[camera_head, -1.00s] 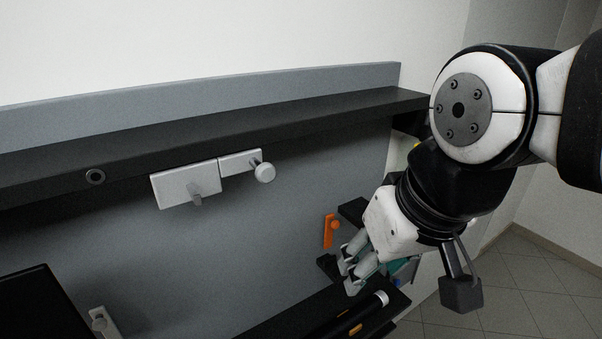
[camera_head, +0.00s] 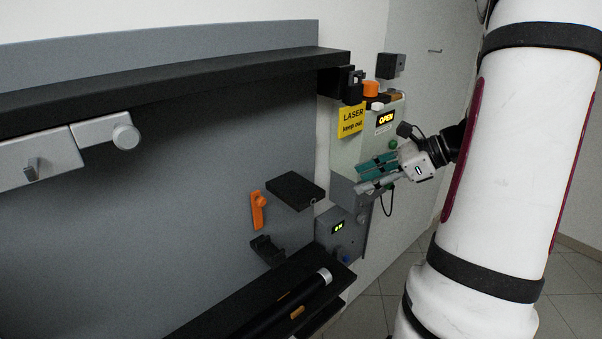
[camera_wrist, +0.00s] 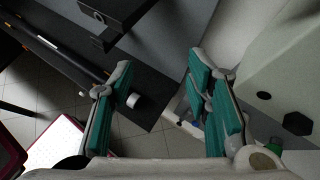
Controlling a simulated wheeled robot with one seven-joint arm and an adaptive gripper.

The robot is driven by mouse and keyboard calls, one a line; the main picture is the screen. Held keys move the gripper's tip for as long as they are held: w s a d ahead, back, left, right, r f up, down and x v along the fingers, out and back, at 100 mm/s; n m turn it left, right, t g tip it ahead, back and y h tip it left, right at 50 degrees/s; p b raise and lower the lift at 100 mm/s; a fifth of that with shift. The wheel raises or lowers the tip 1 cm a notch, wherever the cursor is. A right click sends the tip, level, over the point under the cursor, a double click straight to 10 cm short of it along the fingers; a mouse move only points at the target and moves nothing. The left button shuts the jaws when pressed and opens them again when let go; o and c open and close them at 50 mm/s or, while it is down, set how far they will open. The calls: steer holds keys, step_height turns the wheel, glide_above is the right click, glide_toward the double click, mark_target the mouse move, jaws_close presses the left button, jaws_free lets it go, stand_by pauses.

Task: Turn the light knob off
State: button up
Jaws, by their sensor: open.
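Which control is the light knob, I cannot tell for sure. A grey box (camera_head: 336,246) at the lower right of the bench shows a small lit display (camera_head: 338,226) and a blue knob (camera_head: 345,258). A round pale knob (camera_head: 126,137) sits on a grey plate under the shelf at the left. A green button (camera_head: 393,144) is on the pale cabinet. My gripper (camera_head: 363,176), with teal finger pads, is open and empty. It is in front of the pale cabinet, above and right of the grey box. In the wrist view its fingers (camera_wrist: 162,78) are spread apart.
A yellow laser warning sign (camera_head: 351,121) and a lit "OPEN" display (camera_head: 386,119) are near the cabinet. A black block (camera_head: 295,191) and an orange lever (camera_head: 257,209) stick out from the bench back. A black shelf (camera_head: 170,88) runs above. Floor shows at the right.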

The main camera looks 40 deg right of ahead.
steer(key=s+d+f+m+t+h, duration=0.1)
steer(key=s+d+f+m, duration=0.15)
steer(key=d, duration=0.25)
steer(key=s+d+f+m+t+h+b, duration=0.1)
steer(key=s+d+f+m+t, duration=0.15)
steer(key=d, duration=0.25)
steer(key=s+d+f+m+t+h, duration=0.1)
steer(key=d+f+m+h, duration=0.1)
steer(key=d+m, duration=0.25)
steer(key=x, duration=1.3)
steer(key=shift+f+n+b, duration=0.25)
steer(key=shift+n+b, duration=0.1)
steer(key=shift+b, duration=0.05)
jaws_close()
